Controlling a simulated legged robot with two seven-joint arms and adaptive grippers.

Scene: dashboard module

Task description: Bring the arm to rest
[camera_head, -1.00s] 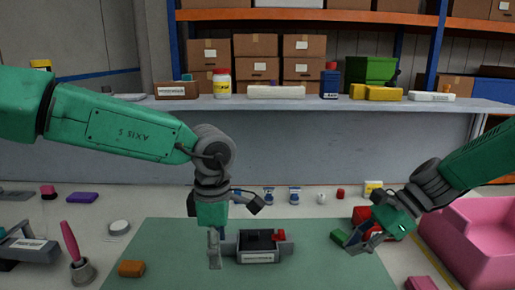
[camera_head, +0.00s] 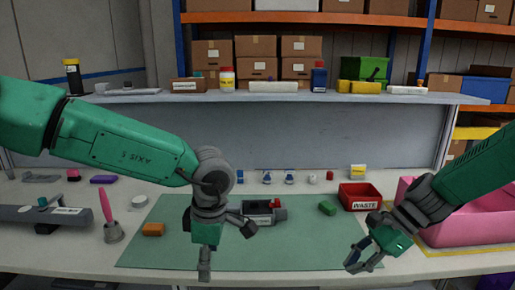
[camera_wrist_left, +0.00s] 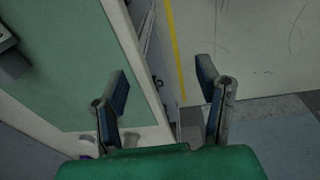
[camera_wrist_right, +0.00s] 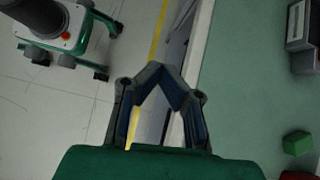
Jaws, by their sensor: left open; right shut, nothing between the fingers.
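My left gripper (camera_head: 205,262) is over the left-middle front part of the green mat (camera_head: 300,235), pointing down. In the left wrist view its fingers (camera_wrist_left: 165,100) are apart with nothing between them, above the table's front edge. My right gripper (camera_head: 362,262) is near the mat's front right corner. In the right wrist view its fingertips (camera_wrist_right: 160,75) meet with nothing between them, above the table edge and floor.
A green block (camera_head: 327,208) lies on the mat near a red WASTE bin (camera_head: 360,195). A pink bin (camera_head: 470,230) stands at the right. An orange block (camera_head: 153,229) and a pink-handled tool (camera_head: 107,215) are at the left. A shelf (camera_head: 300,98) spans the back.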

